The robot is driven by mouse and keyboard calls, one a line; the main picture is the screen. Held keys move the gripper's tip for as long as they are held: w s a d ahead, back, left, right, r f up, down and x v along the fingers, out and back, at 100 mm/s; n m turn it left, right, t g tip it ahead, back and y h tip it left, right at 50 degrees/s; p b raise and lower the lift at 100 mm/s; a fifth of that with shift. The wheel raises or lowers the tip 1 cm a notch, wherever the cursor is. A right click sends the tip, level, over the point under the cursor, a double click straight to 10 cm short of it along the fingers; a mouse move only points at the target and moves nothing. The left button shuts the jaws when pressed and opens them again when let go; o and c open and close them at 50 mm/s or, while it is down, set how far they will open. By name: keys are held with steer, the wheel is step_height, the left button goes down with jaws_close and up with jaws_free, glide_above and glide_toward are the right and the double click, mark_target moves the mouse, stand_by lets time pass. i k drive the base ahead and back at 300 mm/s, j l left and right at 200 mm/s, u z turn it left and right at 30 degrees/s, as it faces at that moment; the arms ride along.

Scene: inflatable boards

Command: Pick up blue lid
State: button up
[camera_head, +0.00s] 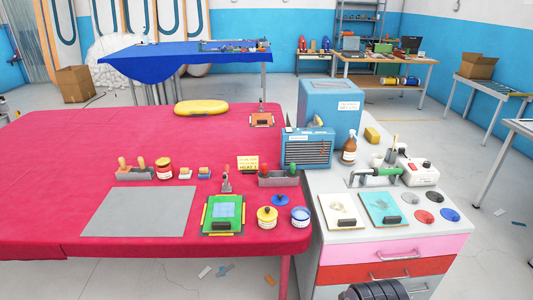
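A blue lid (280,200) with a small knob lies flat near the right front of the red table (60,160). A yellow-topped jar (267,217) stands in front of it to the left, and a jar with a blue top (300,216) stands in front of it to the right. Another round blue disc (450,215) lies on the light-topped drawer cabinet at the right. My gripper's fingers do not show. A dark ribbed part at the bottom edge looks like my own arm.
A green-framed board (223,215) and a grey mat (140,212) lie left of the lid. A tool holder (278,181) stands just behind it. The drawer cabinet (390,249) adjoins the table's right side. The table's left and back areas are mostly clear.

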mark_target(279, 199)
steer(key=i+j, duration=0.1)
steer(key=i, duration=0.55)
steer(key=i+j, duration=0.15)
steer(key=i, duration=0.45)
